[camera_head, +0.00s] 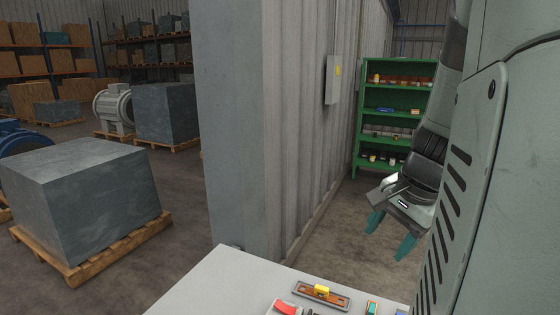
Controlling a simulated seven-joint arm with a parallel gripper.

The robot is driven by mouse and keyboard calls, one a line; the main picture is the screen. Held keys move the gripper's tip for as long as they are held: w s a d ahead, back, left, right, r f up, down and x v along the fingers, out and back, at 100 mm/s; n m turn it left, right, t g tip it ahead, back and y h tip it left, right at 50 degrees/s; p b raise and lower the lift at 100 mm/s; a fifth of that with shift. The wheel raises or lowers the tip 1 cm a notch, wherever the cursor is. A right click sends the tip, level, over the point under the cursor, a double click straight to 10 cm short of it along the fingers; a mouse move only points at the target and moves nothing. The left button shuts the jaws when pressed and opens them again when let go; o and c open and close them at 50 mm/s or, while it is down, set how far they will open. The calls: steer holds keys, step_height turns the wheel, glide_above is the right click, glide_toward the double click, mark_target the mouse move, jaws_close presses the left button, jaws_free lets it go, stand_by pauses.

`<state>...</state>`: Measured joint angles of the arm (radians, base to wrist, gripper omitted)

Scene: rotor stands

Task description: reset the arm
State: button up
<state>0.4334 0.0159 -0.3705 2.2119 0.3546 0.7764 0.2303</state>
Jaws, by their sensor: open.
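My gripper (390,234) hangs at the right of the view, pointing down, with its two teal fingers apart and nothing between them. It is in the air beyond the far edge of the white table (215,290), to the right of a grey wall. My arm (437,120) comes down from the upper right, and my own grey-green body covers the far right side of the view.
A corrugated wall (300,140) and a green shelf (393,98) stand behind. Crates on pallets are at left.

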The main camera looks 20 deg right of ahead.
steer(key=s+a+r+n, duration=0.2)
steer(key=a+r+n, duration=0.1)
steer(key=a+n, duration=0.2)
steer(key=s+a+r+n+t, duration=0.1)
steer(key=s+a+r+n, duration=0.2)
steer(key=a, duration=0.7)
steer(key=s+a+r+n+t, duration=0.1)
steer(key=s+a+r+n, duration=0.2)
steer(key=a+n, duration=0.4)
steer(key=shift+a+h, duration=0.3)
steer(key=shift+a, duration=0.05)
steer(key=shift+r, duration=0.1)
